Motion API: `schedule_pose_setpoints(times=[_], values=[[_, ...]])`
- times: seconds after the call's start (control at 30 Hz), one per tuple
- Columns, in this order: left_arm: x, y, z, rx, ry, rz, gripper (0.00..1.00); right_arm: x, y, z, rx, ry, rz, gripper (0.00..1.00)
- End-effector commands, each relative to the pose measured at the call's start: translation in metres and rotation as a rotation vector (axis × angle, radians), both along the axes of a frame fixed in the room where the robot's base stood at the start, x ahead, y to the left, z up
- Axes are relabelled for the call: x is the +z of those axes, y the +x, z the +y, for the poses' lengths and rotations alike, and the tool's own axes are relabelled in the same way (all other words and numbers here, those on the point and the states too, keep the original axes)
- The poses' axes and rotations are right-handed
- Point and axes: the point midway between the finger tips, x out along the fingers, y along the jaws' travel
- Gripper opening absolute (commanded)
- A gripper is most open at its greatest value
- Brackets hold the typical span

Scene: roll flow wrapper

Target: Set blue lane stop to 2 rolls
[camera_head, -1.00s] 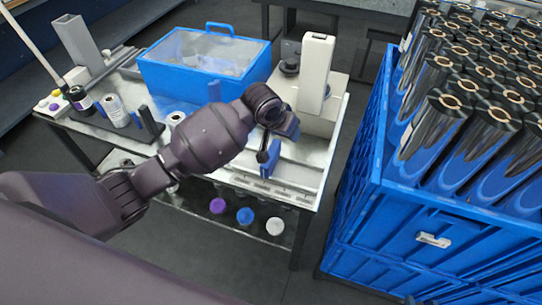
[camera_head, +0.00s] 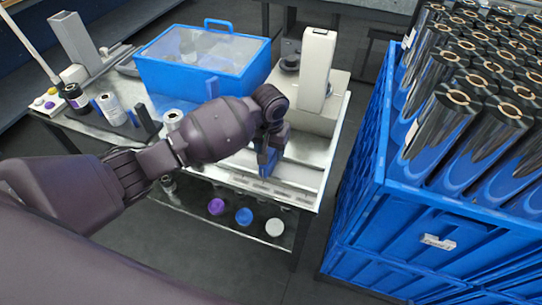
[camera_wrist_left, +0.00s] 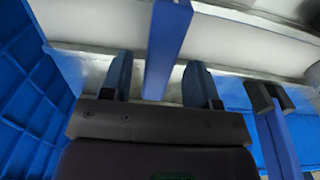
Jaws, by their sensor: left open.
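The blue lane stop (camera_head: 265,170) stands upright on the pale lane bed (camera_head: 300,173) at the right end of the machine table. In the left wrist view the blue stop (camera_wrist_left: 167,40) runs as a bar between my fingers. My left gripper (camera_head: 270,158) is pointed down at the stop, partly hidden by its own wrist in the head view. In the wrist view the left gripper (camera_wrist_left: 160,78) is open, with one finger on each side of the stop and gaps showing. My right gripper is not in view.
A blue box with a clear lid (camera_head: 200,62) and a white upright housing (camera_head: 317,70) stand behind. A large blue crate (camera_head: 430,215) of dark rolls is on the right. Purple, blue (camera_head: 243,216) and white round pieces show below the table's front edge.

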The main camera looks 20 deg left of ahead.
Motion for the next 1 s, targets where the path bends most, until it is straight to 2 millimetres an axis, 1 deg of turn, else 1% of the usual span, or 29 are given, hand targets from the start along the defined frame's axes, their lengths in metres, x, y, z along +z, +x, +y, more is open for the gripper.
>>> schedule_pose_setpoints(times=[0.03,0.2,0.37,0.63,0.67,1.0], values=[[-0.011,-0.001,0.000,0.000,0.001,0.006,0.55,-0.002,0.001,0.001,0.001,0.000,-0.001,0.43],[-0.027,-0.001,0.000,0.000,0.001,0.003,0.55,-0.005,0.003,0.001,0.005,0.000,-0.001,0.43],[-0.033,0.000,0.000,0.000,0.000,0.000,0.55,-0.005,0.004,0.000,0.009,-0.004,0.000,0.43],[-0.033,0.000,0.000,0.000,0.000,-0.001,0.55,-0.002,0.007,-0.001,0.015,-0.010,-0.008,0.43],[-0.033,0.000,0.000,0.000,0.000,-0.001,0.52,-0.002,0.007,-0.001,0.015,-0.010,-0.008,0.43],[-0.033,0.000,0.000,0.000,0.000,-0.001,0.00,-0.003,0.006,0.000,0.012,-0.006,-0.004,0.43]])
